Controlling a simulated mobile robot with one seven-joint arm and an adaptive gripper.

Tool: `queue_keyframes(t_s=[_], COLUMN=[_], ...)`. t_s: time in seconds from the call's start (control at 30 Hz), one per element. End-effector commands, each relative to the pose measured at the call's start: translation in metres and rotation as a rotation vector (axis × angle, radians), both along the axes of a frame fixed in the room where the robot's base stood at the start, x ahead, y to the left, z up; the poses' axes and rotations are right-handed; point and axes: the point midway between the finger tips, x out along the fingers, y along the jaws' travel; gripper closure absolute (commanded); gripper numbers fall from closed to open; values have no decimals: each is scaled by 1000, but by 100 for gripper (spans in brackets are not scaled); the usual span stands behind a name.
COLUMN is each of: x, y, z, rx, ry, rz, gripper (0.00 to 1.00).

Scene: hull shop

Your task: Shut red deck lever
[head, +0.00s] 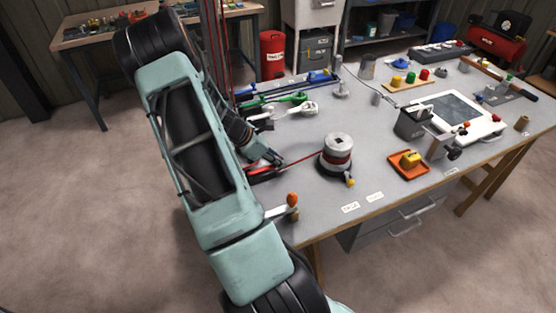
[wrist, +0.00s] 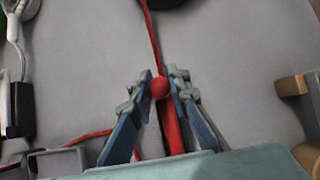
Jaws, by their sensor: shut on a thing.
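The red deck lever (head: 264,173) is at the near left edge of the grey bench, partly hidden by my arm. In the wrist view its red arm (wrist: 172,130) runs between my fingers, with a red ball (wrist: 159,88) at the fingertips. My gripper (wrist: 160,84) is shut on it, a blue-grey finger on each side. In the head view my gripper (head: 279,160) comes down on the lever from the upper left. A red line (head: 305,158) runs from there to a winch drum (head: 337,150). The lever's base and exact angle are hidden.
Green (head: 288,100) and blue (head: 310,80) levers lie behind along the left side. An orange-knobbed handle (head: 292,200) stands at the near corner. An orange tray (head: 408,164) sits right of the winch. The bench between winch and tray is clear.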

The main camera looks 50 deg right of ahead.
Motion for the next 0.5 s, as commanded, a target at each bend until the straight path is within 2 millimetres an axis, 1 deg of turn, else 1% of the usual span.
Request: queue_keyframes(t_s=[0.03, 0.07, 0.2, 0.5], x=[-2, -2, -1, 0], y=[0, 0, 0, 1], z=[-2, -2, -1, 1], rx=[1, 1, 1, 0], ry=[4, 4, 3, 1], rz=[-2, -2, -1, -1], gripper=[100, 82, 67, 67])
